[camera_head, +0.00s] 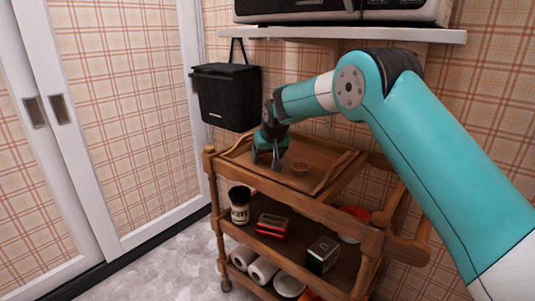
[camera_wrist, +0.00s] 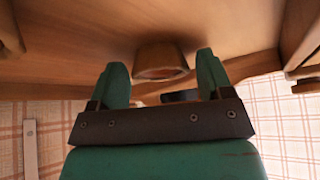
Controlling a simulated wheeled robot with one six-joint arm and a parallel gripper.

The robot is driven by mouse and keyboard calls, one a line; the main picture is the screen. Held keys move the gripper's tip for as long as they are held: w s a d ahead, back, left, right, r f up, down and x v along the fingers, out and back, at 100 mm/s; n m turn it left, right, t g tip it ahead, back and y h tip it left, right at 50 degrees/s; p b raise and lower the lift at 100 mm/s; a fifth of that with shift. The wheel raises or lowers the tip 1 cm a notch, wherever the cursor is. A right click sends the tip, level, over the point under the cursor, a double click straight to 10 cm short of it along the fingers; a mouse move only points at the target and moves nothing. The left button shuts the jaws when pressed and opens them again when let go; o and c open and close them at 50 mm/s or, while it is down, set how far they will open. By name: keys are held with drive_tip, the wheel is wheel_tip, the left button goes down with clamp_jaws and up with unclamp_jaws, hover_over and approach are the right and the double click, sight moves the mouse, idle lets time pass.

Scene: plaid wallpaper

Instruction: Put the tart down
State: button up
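The tart (camera_head: 299,168) is a small round brown piece on the wooden top of the cart (camera_head: 325,158). In the wrist view the tart (camera_wrist: 161,60) shows a reddish filling and appears between and just beyond the two green fingertips. My gripper (camera_head: 275,163) is low over the cart top, just left of the tart in the head view. In the wrist view my gripper (camera_wrist: 161,62) has its fingers spread wide, with gaps beside the tart. Nothing is held. The tart seems to rest on the wood.
The cart top has raised wooden rims. Lower shelves hold a dark labelled canister (camera_head: 240,205), a red box (camera_head: 272,225), a dark box (camera_head: 323,254) and white rolls (camera_head: 262,270). A black box (camera_head: 226,97) hangs behind. A white shelf (camera_head: 345,34) with an appliance is above.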

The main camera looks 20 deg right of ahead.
drive_tip(key=shift+o, duration=0.5)
drive_tip(key=shift+r, duration=0.1)
drive_tip(key=p+v, duration=0.2)
drive_tip(key=v, duration=0.5)
drive_tip(key=shift+s+r, duration=0.1)
drive_tip(key=shift+r, duration=0.1)
drive_tip(key=shift+s, duration=0.1)
